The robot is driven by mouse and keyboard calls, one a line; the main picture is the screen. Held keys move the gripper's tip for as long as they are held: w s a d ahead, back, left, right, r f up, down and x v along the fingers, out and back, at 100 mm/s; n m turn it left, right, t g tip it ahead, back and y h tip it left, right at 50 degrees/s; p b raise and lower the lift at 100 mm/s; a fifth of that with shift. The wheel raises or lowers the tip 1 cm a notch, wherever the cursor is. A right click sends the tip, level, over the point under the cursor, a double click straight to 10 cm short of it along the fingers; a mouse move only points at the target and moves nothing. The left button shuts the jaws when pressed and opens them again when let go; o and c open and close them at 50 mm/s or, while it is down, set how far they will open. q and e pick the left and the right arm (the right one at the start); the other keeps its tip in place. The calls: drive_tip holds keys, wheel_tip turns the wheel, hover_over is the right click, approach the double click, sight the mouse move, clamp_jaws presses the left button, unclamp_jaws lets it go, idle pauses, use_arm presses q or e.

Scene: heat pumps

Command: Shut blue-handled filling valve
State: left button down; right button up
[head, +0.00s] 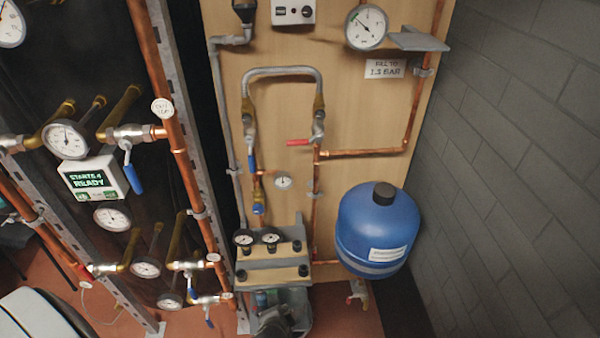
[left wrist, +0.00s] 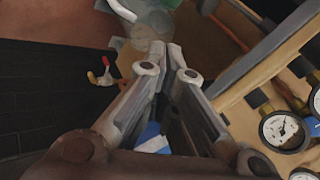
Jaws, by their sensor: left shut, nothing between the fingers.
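The filling loop is a grey braided hose (head: 283,71) arching between two pipes on the wooden board in the head view. On its left leg, a blue handle (head: 252,163) hangs downward, roughly along the pipe. On its right leg, a red handle (head: 298,142) points left, across its pipe. My left gripper (left wrist: 167,52) shows in the left wrist view, fingers together with nothing held. I cannot make it out in the head view, and no gripper shows touching the blue handle there. My right gripper is not in view.
A blue vessel (head: 376,230) stands right of the loop, by a grey block wall (head: 500,150). A gauge manifold (head: 272,262) sits below. Left are a rack of copper pipes (head: 167,100), another blue-handled valve (head: 132,178) and a display box (head: 93,180). Gauges (left wrist: 283,131) show in the left wrist view.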

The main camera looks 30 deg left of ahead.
sight(251, 156)
use_arm(q)
drive_tip(key=shift+m+t+y, duration=0.5)
drive_tip(key=shift+t+y, duration=0.1)
drive_tip(key=shift+t, duration=0.2)
drive_tip(key=w+r, duration=0.2)
drive_tip(key=r, duration=0.1)
drive_tip(key=w+r, duration=0.3)
drive_tip(key=shift+d, duration=0.15)
drive_tip(key=w+r, duration=0.1)
drive_tip(key=r, duration=0.1)
drive_tip(key=w+a+r+t+y, duration=0.1)
drive_tip(key=r, duration=0.2)
drive_tip(key=w+r+t+b, duration=0.1)
drive_tip(key=r, duration=0.1)
drive_tip(key=shift+w+a+r+m, duration=0.2)
drive_tip(key=shift+w+a+m, duration=0.1)
drive_tip(key=shift+a+m, duration=0.1)
drive_tip(key=w+r+t+y, duration=0.2)
drive_tip(key=r, duration=0.7)
drive_tip(key=w+a+r+m+t+y+b, duration=0.1)
drive_tip(key=w+r+t+y, duration=0.1)
drive_tip(key=r, duration=0.8)
drive_tip(key=shift+a+m+y, duration=0.3)
drive_tip(key=shift+y, duration=0.1)
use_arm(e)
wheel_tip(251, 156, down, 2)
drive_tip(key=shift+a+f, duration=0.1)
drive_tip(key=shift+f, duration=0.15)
use_arm(q)
drive_tip(key=shift+r, duration=0.1)
